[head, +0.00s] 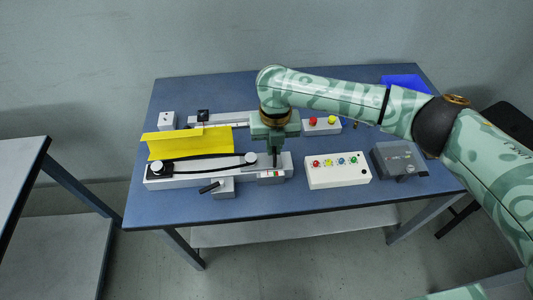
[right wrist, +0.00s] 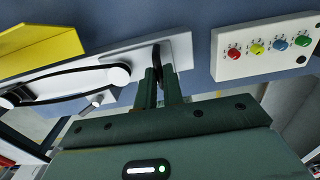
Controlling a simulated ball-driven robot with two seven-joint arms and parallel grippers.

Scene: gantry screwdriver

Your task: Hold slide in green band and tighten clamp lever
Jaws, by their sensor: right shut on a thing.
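My right gripper (head: 275,157) reaches down over the right end of the grey rail unit (head: 190,182). It is shut on a dark upright piece (right wrist: 157,60), apparently the slide's handle, which shows between the fingers in the right wrist view. A small scale with red, white and green marks (head: 271,174) lies on the rail's front, just below the fingers. Whether the slide sits within the green band is too small to tell. The clamp lever (head: 209,188) has a black grip and sticks out left from a grey block (head: 225,188) in front of the rail. My left gripper is out of view.
A yellow guard (head: 190,142) stands behind a black belt on the rail. A white box with coloured knobs (head: 338,170) and a dark grey device (head: 399,160) are to the right. The blue table's (head: 290,200) front strip is clear.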

